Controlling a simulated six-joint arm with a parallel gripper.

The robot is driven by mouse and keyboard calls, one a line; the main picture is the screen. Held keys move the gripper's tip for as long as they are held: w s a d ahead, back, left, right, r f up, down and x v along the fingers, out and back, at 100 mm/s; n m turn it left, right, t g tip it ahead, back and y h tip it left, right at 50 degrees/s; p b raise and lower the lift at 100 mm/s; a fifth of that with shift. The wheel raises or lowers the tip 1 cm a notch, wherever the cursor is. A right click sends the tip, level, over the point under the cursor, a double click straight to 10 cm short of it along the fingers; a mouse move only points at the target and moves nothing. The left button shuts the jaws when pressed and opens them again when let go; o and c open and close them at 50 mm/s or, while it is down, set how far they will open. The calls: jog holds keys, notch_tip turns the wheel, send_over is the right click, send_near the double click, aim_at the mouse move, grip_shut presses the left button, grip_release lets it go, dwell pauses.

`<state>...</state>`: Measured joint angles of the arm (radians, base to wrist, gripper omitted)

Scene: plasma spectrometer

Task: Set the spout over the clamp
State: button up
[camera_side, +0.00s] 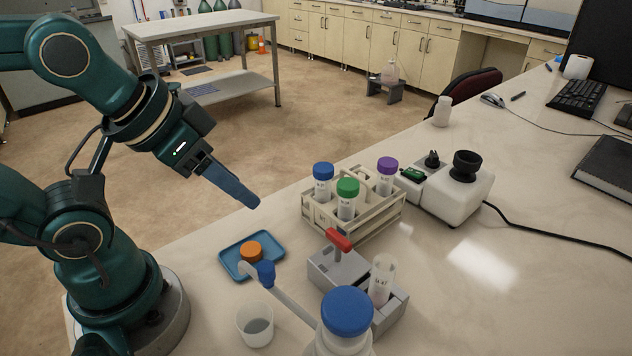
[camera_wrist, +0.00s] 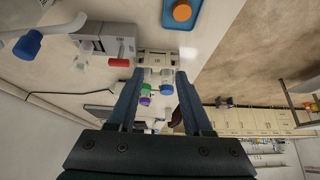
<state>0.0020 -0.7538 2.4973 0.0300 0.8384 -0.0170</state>
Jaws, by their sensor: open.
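A bottle (camera_side: 345,342) with a large blue cap stands at the front, partly cut off by the lower edge. Its pale spout (camera_side: 292,308) runs up and left to a blue tip (camera_side: 266,272), away from the clamp. The grey clamp (camera_side: 335,268) has a raised red handle (camera_side: 338,240) and holds an upright, open clear tube (camera_side: 382,280). In the wrist view, the spout (camera_wrist: 62,28) and clamp (camera_wrist: 105,40) are at upper left. My gripper (camera_side: 256,203) is open and empty in the air, left of the tube rack; its fingers also show in the wrist view (camera_wrist: 160,76).
A rack (camera_side: 362,225) holds tubes with blue, green and purple caps. A blue tray (camera_side: 232,266) holds an orange cap (camera_side: 251,250). A clear cup (camera_side: 255,326) stands left of the bottle.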

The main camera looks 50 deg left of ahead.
jog(key=shift+s+d+f+g, duration=0.25)
jog(key=shift+s+f+g, duration=0.05)
jog(key=shift+s, duration=0.25)
jog(key=c, duration=0.5)
jog(key=shift+s+f+m, duration=0.15)
jog(key=shift+s+m, duration=0.15)
jog(key=shift+m, duration=0.1)
grip_shut()
notch_tip(320, 180, up, 12)
jog(key=m+g+h, duration=0.3)
jog(key=m+g, duration=0.5)
jog(key=m, duration=1.6)
send_over(262, 267)
jog(key=d, duration=0.1)
jog(key=x, duration=0.6)
jog(key=a+x, duration=0.1)
jog(key=x, duration=0.2)
jog(key=shift+w+d+f, duration=0.1)
jog(key=shift+w+f, duration=0.1)
jog(key=shift+f, duration=0.35)
jog(key=shift+w+a, duration=0.35)
jog(key=shift+a, duration=0.2)
